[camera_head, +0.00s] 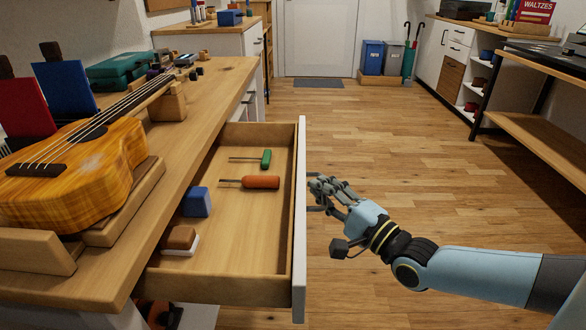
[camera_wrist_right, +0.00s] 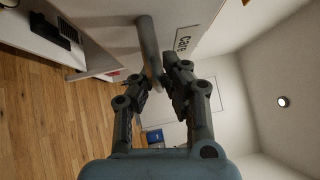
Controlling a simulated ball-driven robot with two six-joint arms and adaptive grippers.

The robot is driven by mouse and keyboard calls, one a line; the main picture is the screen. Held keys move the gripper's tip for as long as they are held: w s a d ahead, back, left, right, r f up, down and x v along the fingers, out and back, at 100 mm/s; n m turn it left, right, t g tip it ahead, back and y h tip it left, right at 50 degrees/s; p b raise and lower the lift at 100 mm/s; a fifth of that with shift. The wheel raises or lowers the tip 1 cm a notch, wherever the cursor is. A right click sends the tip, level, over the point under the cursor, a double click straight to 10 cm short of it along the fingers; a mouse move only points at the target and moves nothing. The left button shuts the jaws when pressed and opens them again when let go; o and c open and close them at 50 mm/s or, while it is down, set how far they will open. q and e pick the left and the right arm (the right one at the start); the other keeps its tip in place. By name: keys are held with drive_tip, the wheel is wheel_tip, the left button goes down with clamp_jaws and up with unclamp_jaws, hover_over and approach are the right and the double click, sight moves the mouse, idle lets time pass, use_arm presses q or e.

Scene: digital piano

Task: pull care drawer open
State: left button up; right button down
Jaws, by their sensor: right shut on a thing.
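The care drawer (camera_head: 300,230) stands pulled well out from the workbench at left in the head view. Its white front faces right, and a label reading "Care" (camera_wrist_right: 186,40) shows on it in the wrist view. My right gripper (camera_head: 318,193) is at the outer side of that front. In the wrist view its fingers (camera_wrist_right: 158,80) are closed around the grey bar handle (camera_wrist_right: 147,40). The handle is hidden behind the drawer front in the head view. My left gripper is not in view.
Inside the drawer lie a green-handled tool (camera_head: 266,159), an orange-handled tool (camera_head: 262,182), a blue block (camera_head: 197,202) and a wood-and-white block (camera_head: 180,239). A ukulele (camera_head: 80,165) rests on the workbench (camera_head: 200,110). The wooden floor (camera_head: 390,150) to the right is clear.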

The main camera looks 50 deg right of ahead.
drive_tip(key=shift+s+d+f, duration=0.2)
drive_tip(key=shift+s+d, duration=0.25)
drive_tip(key=shift+s, duration=0.15)
drive_tip(key=shift+s+d+f, duration=0.2)
drive_tip(key=shift+s+d, duration=0.2)
drive_tip(key=shift+s, duration=0.15)
drive_tip(key=c, duration=1.4)
unclamp_jaws()
drive_tip(key=shift+r, duration=0.1)
drive_tip(key=shift+w+r, duration=0.1)
drive_tip(key=s+f, duration=0.1)
drive_tip(key=s, duration=1.1)
drive_tip(key=shift+a+f, duration=0.3)
drive_tip(key=shift+a, duration=0.1)
